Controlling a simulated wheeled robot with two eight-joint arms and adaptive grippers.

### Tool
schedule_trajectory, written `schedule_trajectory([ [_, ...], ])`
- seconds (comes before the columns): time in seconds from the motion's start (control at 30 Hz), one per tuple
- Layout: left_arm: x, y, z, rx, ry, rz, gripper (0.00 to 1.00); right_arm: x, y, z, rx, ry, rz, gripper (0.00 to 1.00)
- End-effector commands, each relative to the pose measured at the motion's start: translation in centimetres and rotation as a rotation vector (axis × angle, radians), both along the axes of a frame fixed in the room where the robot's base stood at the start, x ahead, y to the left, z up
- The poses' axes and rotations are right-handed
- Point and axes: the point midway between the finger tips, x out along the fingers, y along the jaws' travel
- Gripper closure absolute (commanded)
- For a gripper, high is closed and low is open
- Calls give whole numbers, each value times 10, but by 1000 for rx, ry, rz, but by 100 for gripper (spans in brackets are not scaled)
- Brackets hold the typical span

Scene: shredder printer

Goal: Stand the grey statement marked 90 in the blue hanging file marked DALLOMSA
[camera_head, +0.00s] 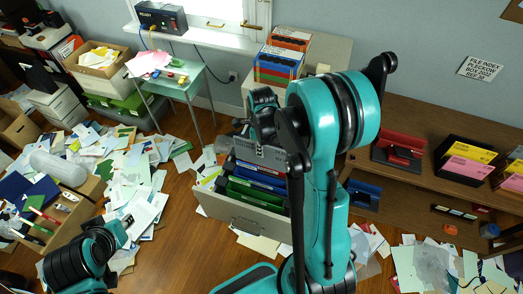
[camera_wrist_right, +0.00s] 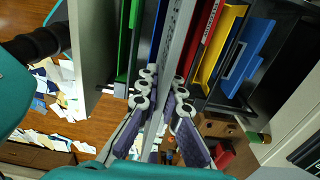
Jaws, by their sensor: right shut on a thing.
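My right gripper (camera_head: 262,136) is over the open file drawer (camera_head: 245,218), and its fingers also show in the wrist view (camera_wrist_right: 162,88). It is shut on a grey statement (camera_wrist_right: 181,38), a thin upright sheet with print along it. The statement also shows in the head view (camera_head: 262,154), at the back of the coloured files. A blue hanging file (camera_wrist_right: 157,32) is close to the left of the statement in the wrist view. I cannot tell whether the sheet is inside it. The DALLOMSA and 90 marks are not legible.
Green files (camera_wrist_right: 127,40) and a red file (camera_wrist_right: 208,25) flank the statement in the drawer. A yellow file (camera_wrist_right: 220,48) and another blue one (camera_wrist_right: 248,50) are farther right. Loose papers (camera_head: 120,170) cover the floor. A brown sideboard (camera_head: 420,125) stands at right.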

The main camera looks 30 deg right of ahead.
Motion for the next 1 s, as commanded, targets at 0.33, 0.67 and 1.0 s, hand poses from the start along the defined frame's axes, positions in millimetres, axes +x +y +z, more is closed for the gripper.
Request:
schedule_trajectory([
  [0.33, 0, 0, -102, 0, 0, 0, 70, 0, 0, -78, 0, 0, 0, 100],
  [0.67, 0, 0, -135, 0, 0, 0, 70, 0, 0, -99, 0, 0, 0, 100],
  [1.0, 0, 0, -133, 0, 0, 0, 70, 0, 0, -98, 0, 0, 0, 100],
])
